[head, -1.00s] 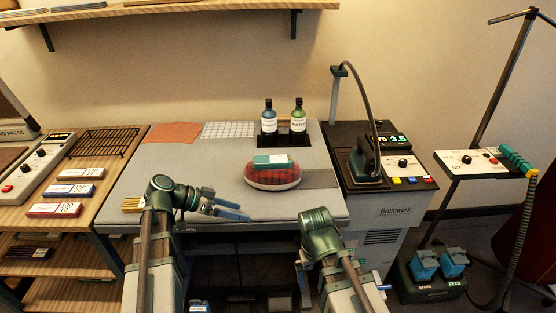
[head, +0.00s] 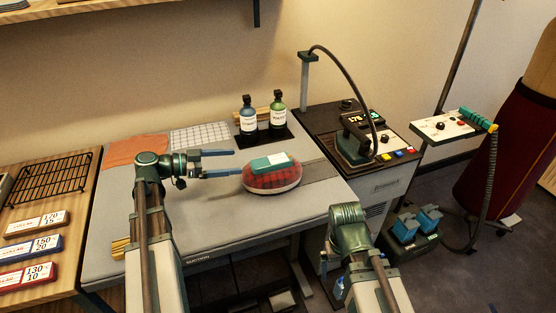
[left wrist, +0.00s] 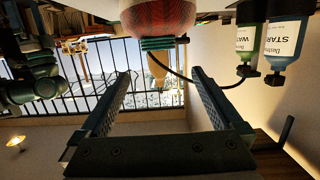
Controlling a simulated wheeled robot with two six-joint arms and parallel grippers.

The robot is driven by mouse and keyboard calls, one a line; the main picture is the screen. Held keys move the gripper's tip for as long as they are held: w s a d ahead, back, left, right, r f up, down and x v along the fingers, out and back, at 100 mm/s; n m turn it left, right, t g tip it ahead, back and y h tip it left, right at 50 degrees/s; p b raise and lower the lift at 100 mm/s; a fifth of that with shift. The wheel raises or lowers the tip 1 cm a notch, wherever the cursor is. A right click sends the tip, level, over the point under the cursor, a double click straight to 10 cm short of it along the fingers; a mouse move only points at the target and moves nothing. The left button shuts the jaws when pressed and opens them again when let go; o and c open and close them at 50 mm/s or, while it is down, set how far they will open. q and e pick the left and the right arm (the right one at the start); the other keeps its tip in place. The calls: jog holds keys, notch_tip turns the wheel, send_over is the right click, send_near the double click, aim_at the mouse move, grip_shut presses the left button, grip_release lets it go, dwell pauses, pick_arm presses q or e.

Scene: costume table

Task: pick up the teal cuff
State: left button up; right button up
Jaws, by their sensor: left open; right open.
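The teal cuff (head: 270,162) lies on top of the red plaid pressing cushion (head: 272,181) on the grey table. My left gripper (head: 237,162) is open and empty, just left of the cuff, with its fingers pointing right toward it. In the left wrist view, which looks upside down, the cuff (left wrist: 158,43) shows beyond and between the two open fingers, against the cushion (left wrist: 158,14). My right gripper (head: 331,275) hangs low in front of the table edge, mostly hidden by its own arm; it is away from the cuff.
Two bottles (head: 248,118) (head: 278,112) stand on a dark tray behind the cushion. An iron (head: 355,142) rests on the station to the right. An orange cloth (head: 134,148) and a white grid sheet (head: 200,136) lie at the back left.

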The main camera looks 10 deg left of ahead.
aim_at(269, 160)
pick_arm(q)
jog(key=shift+b+x, duration=0.9)
jog(key=shift+x, duration=3.45)
jog(key=shift+w+d+f, duration=0.15)
jog(key=shift+d+f, duration=0.1)
jog(key=shift+d, duration=0.05)
jog(key=b+x, duration=0.1)
jog(key=x, duration=0.3)
jog(key=shift+w+d+f+b, duration=0.1)
jog(key=shift+d+f+b, duration=0.15)
jog(key=shift+b, duration=0.15)
jog(key=shift+a, duration=0.1)
jog(key=c, duration=1.3)
